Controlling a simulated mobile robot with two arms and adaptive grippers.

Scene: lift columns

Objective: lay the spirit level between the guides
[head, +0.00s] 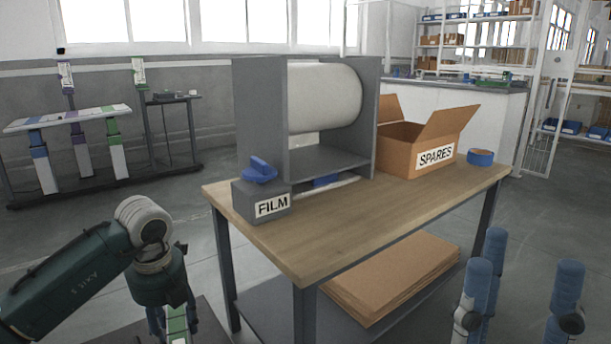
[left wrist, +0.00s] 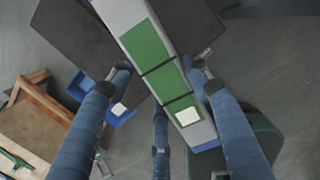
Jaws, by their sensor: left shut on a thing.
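My left gripper (head: 172,312) is low at the lower left of the head view. It is shut on a light grey bar with green panels, dark bands and a small white square, which looks like the spirit level (left wrist: 152,60). In the left wrist view the bar runs slantwise between my blue fingers (left wrist: 160,66); its top end is cut off. My right gripper (head: 522,262) is at the lower right, its blue fingers spread and empty. A white board (head: 70,119) with coloured marks lies tilted across columns at the far left. I cannot make out the guides on it.
A wooden workbench (head: 400,226) fills the middle, with a film roll holder (head: 246,120), a FILM box (head: 262,207), an open SPARES carton (head: 432,157) and blue tape (head: 481,157). Flat cardboard (head: 400,275) lies on its lower shelf. Open floor lies between bench and columns.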

